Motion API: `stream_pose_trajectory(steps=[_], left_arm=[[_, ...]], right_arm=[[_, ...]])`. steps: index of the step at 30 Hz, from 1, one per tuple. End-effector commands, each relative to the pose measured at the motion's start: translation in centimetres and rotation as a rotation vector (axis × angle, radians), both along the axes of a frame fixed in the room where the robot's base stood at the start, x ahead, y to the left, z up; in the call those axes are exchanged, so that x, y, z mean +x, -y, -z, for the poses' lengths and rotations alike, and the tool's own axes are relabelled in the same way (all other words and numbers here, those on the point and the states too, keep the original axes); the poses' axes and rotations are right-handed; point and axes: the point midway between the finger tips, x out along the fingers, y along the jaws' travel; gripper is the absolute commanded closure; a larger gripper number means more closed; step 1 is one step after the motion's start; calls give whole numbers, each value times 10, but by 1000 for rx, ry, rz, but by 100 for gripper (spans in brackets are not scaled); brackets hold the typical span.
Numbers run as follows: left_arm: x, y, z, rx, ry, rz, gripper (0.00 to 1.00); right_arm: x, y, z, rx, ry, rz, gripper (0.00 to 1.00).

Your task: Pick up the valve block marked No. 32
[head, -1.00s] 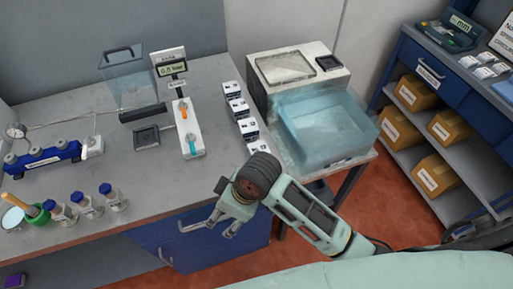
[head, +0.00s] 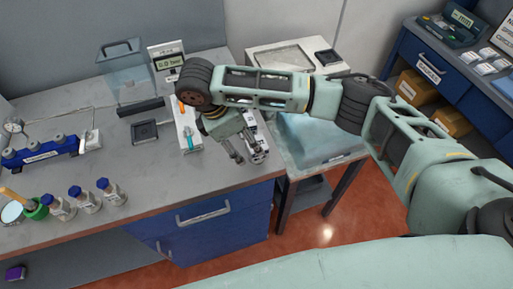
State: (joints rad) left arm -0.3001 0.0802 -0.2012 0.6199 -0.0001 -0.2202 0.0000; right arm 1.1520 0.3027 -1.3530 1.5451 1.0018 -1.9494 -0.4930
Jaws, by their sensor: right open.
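Several small white-and-dark blocks stand in a row at the right end of the bench, mostly hidden now by my right arm. Part of one block (head: 259,118) shows just right of my right gripper (head: 248,157), and another seems to be beside or below the fingers. The block markings are too small to read, so I cannot tell which is No. 32. My right gripper is open, fingers pointing down over the row. I cannot tell whether a block is between the fingers. My left gripper is not in view.
A white tray with orange and teal-handled tools (head: 187,128) stands left of my gripper. A translucent blue bin (head: 318,143) is on the right, partly behind my arm. Blue-capped bottles (head: 87,200) stand at the bench's left front.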

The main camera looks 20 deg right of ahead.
Motion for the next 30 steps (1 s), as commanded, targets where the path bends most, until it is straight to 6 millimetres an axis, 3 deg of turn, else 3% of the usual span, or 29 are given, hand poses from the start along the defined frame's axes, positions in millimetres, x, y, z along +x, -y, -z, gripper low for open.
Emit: stream_pose_trajectory(steps=[5, 14, 21, 30], left_arm=[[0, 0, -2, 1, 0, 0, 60], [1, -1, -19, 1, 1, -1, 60], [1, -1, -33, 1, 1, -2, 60], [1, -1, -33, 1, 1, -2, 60]], right_arm=[[9, 16, -8, -47, -5, 2, 34], [10, 30, 20, -47, -5, 3, 34], [12, 42, 53, -46, -5, 1, 34], [13, 44, 60, -44, -1, 1, 34]])
